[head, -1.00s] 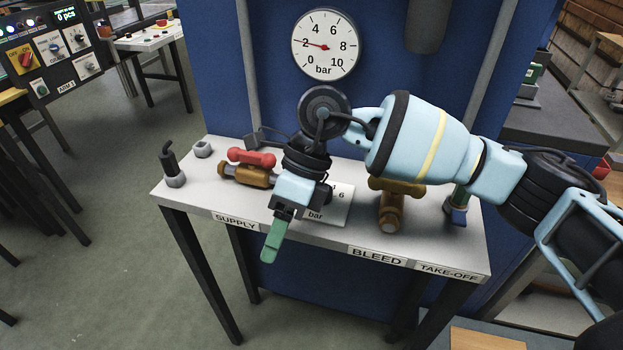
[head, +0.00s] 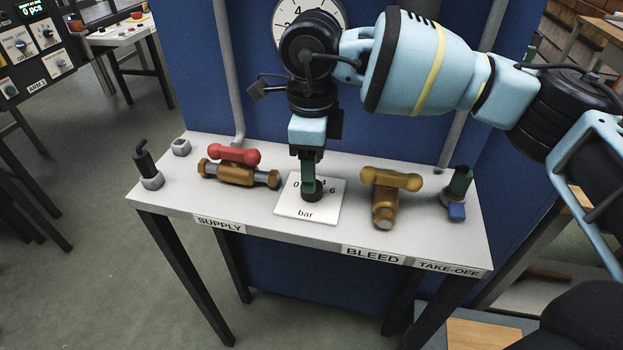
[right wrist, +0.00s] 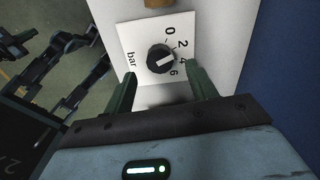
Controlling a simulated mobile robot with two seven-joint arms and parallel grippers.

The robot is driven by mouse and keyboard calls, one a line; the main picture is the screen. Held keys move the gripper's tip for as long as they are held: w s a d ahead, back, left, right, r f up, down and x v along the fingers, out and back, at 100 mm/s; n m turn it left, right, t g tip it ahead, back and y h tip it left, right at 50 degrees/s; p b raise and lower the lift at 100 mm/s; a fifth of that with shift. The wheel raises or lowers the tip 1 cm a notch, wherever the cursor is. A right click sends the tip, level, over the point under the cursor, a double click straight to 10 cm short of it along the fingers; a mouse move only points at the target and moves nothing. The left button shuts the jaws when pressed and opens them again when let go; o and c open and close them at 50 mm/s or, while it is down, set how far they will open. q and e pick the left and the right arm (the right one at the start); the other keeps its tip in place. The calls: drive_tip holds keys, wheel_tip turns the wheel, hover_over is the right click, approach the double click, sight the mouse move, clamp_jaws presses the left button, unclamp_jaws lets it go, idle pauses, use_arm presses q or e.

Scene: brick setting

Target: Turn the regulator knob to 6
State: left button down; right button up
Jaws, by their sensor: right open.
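The regulator knob (head: 312,193) is black and round, on a white dial plate (head: 297,207) marked "bar" on the bench. In the right wrist view the knob (right wrist: 160,58) has a white pointer mark directed toward the 4 side of its scale; the exact reading is hard to tell. My right gripper (head: 308,176) points down just above the knob in the head view. In the right wrist view its open green fingers stand apart, with the knob seen between and beyond their tips; no contact is clear. My left gripper is not in view.
A red-handled supply valve (head: 233,166) lies left of the dial plate, and a yellow-handled bleed valve (head: 386,195) right of it. The take-off fitting (head: 458,190) is at the right end. My arm partly hides the pressure gauge (head: 284,14) on the blue panel (head: 215,80).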

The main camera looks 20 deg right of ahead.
drive_tip(key=shift+f, duration=2.05)
drive_tip(key=c, duration=1)
